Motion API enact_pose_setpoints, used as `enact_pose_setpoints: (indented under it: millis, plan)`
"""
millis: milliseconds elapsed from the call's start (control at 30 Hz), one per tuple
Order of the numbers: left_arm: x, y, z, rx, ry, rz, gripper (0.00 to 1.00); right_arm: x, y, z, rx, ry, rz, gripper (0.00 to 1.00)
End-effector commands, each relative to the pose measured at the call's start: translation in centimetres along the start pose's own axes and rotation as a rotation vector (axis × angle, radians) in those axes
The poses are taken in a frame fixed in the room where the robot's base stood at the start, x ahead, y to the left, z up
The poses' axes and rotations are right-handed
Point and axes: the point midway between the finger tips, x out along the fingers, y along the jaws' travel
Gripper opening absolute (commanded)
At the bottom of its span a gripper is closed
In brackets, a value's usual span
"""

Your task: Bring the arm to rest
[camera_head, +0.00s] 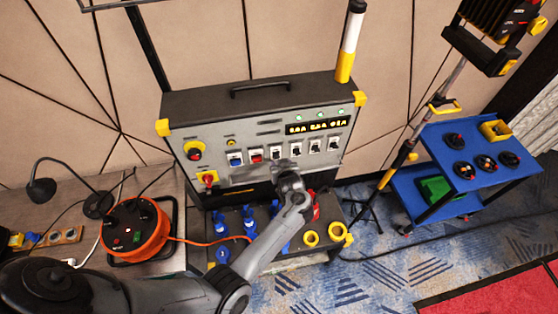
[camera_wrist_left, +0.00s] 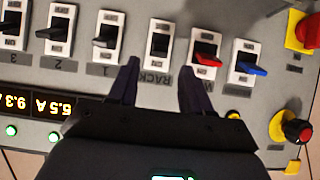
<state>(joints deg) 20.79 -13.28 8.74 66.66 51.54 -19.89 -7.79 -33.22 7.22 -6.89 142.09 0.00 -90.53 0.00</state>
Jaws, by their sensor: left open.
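My left arm comes in from the lower left in the head view. My left gripper (camera_head: 285,168) is at the front of the grey control panel (camera_head: 222,137), just below its row of switches. In the wrist view the left gripper (camera_wrist_left: 158,66) is open, with nothing between its two dark fingers. The fingertips point at the black switch labelled RACK (camera_wrist_left: 159,46), just beyond them. Whether they touch the panel I cannot tell. A red switch (camera_wrist_left: 206,57) and a blue switch (camera_wrist_left: 246,68) are to the right there. My right gripper is not in view.
An orange cable reel (camera_head: 135,230) stands at the left. Blue connectors (camera_head: 221,225) and yellow rings (camera_head: 311,239) sit below the panel. A tripod light stand (camera_head: 397,163) and blue trolley (camera_head: 436,142) are at the right. Rotary knobs (camera_head: 193,150) project from the panel's left side.

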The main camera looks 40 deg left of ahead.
Motion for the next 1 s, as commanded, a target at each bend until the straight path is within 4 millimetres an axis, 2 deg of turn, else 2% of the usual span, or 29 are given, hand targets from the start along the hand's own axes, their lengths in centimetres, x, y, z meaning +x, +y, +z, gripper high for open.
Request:
enact_pose_setpoints:
  millis: [33,133,667,867,1000]
  plan:
    - [-0.6,0.1,-0.5,0.000,-0.001,0.001,0.49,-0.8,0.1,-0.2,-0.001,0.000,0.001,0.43]
    - [-0.9,0.1,-0.5,0.001,0.001,0.001,0.49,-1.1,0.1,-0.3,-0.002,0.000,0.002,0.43]
    - [-0.9,-0.1,-0.3,0.002,-0.004,0.008,0.49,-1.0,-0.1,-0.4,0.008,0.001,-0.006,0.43]
    - [-1.3,-1.6,0.6,0.022,-0.054,0.096,0.49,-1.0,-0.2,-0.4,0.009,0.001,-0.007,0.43]
    - [-3.8,-3.4,2.0,0.100,-0.139,0.232,0.49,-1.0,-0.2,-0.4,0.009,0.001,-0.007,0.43]
